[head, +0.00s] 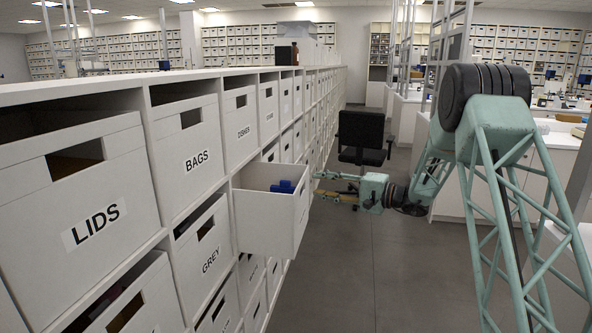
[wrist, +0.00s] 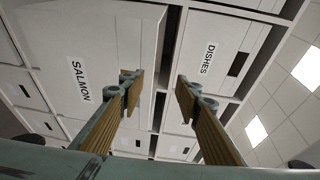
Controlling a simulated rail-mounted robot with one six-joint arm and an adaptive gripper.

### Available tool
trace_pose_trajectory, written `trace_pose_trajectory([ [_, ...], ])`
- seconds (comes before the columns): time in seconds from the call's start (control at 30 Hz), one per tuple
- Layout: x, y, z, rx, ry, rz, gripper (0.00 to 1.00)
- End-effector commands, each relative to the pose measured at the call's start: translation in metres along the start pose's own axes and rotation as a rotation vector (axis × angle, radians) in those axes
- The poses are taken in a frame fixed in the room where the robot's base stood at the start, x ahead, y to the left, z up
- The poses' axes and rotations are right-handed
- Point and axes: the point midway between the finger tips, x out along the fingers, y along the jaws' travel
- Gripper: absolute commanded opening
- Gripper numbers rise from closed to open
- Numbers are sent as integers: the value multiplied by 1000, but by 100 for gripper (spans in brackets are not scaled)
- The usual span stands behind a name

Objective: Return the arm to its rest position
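My arm (head: 500,110), pale green lattice, reaches from the right of the head view toward the wall of boxes. My gripper (head: 320,183) is just right of a pulled-out white box (head: 267,222). In the wrist view my gripper (wrist: 158,84) is open, its two ribbed tan fingers apart with nothing held between them. Past the fingers are a box front labelled SALMON (wrist: 80,80) on the left and one labelled DISHES (wrist: 208,58) on the right. I cannot tell whether the fingertips touch a box.
A blue item (head: 283,187) shows in the pulled-out box. Boxes labelled LIDS (head: 92,224), BAGS (head: 197,160) and GREY (head: 210,261) sit in the shelving at left. A black chair (head: 361,137) stands behind my gripper. The grey aisle floor (head: 400,265) is clear.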

Motion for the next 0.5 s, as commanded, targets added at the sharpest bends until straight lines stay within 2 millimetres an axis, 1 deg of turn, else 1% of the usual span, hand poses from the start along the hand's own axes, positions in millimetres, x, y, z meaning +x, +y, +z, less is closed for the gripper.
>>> trace_pose_trajectory([
  [0.03, 0, -8, 10, -2, -14, 12, 31],
  [0.1, -1, -17, 23, -5, -34, 32, 31],
  [0.5, -11, -58, 101, -18, -140, 148, 31],
])
